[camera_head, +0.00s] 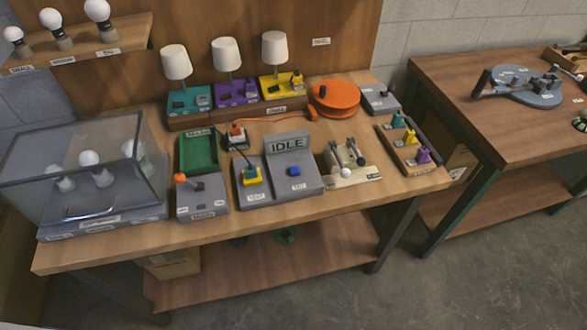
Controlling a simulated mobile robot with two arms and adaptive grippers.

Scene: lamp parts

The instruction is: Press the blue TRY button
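The blue button (294,171) sits on the right half of a grey tester box (312,186) on the wooden bench. A small label below the button is too small to read surely. The box's raised screen (288,146) reads IDLE. On the box's left half, a yellow piece (251,176) with a teal part and a dark stem stands above a label that seems to read TEST. Nothing covers the blue button. Neither of my grippers is in view.
A grey lever box (202,197) with an orange knob stands left of the tester. A beige fixture (352,172) stands right of it. A clear case with bulbs (85,172) fills the bench's left end. Three lamps (227,55) stand behind. The front edge strip is clear.

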